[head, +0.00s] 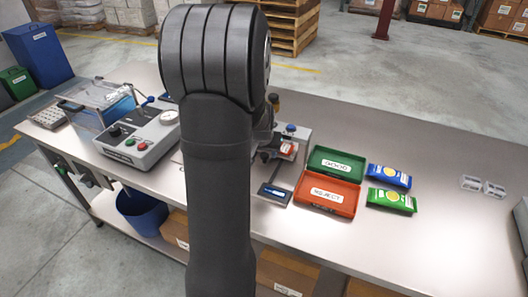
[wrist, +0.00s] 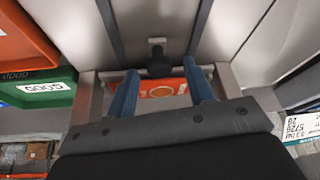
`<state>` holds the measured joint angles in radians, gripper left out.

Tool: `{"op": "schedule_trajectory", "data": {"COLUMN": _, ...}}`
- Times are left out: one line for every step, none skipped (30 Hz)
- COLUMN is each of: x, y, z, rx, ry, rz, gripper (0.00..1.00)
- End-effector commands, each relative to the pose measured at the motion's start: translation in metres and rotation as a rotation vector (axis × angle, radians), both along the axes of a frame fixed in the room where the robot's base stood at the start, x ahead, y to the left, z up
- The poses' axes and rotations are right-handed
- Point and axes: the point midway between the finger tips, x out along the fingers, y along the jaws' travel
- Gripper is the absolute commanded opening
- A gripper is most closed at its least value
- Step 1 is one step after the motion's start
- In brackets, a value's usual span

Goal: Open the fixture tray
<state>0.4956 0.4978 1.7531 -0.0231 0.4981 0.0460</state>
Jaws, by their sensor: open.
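In the wrist view my gripper (wrist: 161,70) is open, its two blue fingers pointing away from the camera. A dark knob or handle (wrist: 158,62) shows between the fingertips; I cannot tell whether either finger touches it. An orange packet (wrist: 162,90) with a white mark lies behind the fingers, in a grey metal frame that looks like the fixture tray (wrist: 86,98). In the head view the grey fixture (head: 303,136) stands on the bench just right of my arm. My arm hides much of it, and the gripper is mostly hidden there.
A green GOOD tray (head: 336,165) and a red REJECT tray (head: 327,195) sit right of the fixture. Blue (head: 389,177) and green (head: 391,200) packets lie beside them. A grey control box (head: 140,138) stands at left. The bench's right part is largely clear.

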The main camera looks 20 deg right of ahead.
Motion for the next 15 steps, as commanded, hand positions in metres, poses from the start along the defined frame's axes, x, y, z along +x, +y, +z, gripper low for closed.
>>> {"op": "schedule_trajectory", "data": {"x": 0.0002, "y": -0.0001, "z": -0.0004, "rx": 0.000, "ry": 0.000, "rz": 0.000, "gripper": 0.48}}
{"op": "schedule_trajectory", "data": {"x": 0.0002, "y": -0.0001, "z": -0.0004, "rx": 0.000, "ry": 0.000, "rz": 0.000, "gripper": 0.48}}
{"op": "schedule_trajectory", "data": {"x": 0.0002, "y": -0.0001, "z": -0.0003, "rx": 0.000, "ry": 0.000, "rz": 0.000, "gripper": 0.48}}
{"op": "schedule_trajectory", "data": {"x": 0.0002, "y": -0.0001, "z": -0.0002, "rx": 0.000, "ry": 0.000, "rz": 0.000, "gripper": 0.48}}
{"op": "schedule_trajectory", "data": {"x": 0.0002, "y": -0.0001, "z": -0.0002, "rx": 0.000, "ry": 0.000, "rz": 0.000, "gripper": 0.48}}
{"op": "schedule_trajectory", "data": {"x": 0.0002, "y": -0.0001, "z": -0.0001, "rx": 0.000, "ry": 0.000, "rz": 0.000, "gripper": 0.48}}
{"op": "schedule_trajectory", "data": {"x": 0.0002, "y": -0.0001, "z": -0.0001, "rx": 0.000, "ry": 0.000, "rz": 0.000, "gripper": 0.46}}
{"op": "schedule_trajectory", "data": {"x": 0.0002, "y": -0.0001, "z": 0.0000, "rx": 0.000, "ry": 0.000, "rz": 0.000, "gripper": 0.40}}
{"op": "schedule_trajectory", "data": {"x": 0.0002, "y": -0.0001, "z": 0.0000, "rx": 0.000, "ry": 0.000, "rz": 0.000, "gripper": 0.32}}
{"op": "schedule_trajectory", "data": {"x": 0.0002, "y": 0.0000, "z": 0.0000, "rx": 0.000, "ry": 0.000, "rz": 0.000, "gripper": 0.27}}
{"op": "schedule_trajectory", "data": {"x": 0.0002, "y": 0.0000, "z": 0.0001, "rx": 0.000, "ry": 0.000, "rz": 0.000, "gripper": 0.21}}
{"op": "schedule_trajectory", "data": {"x": 0.0002, "y": 0.0000, "z": 0.0001, "rx": 0.000, "ry": 0.000, "rz": 0.000, "gripper": 0.13}}
{"op": "schedule_trajectory", "data": {"x": 0.0002, "y": 0.0000, "z": 0.0001, "rx": 0.000, "ry": 0.000, "rz": 0.000, "gripper": 0.07}}
{"op": "schedule_trajectory", "data": {"x": 0.0002, "y": 0.0000, "z": 0.0001, "rx": 0.000, "ry": 0.000, "rz": 0.000, "gripper": 0.01}}
{"op": "schedule_trajectory", "data": {"x": 0.0002, "y": 0.0000, "z": 0.0001, "rx": 0.000, "ry": 0.000, "rz": 0.000, "gripper": 0.00}}
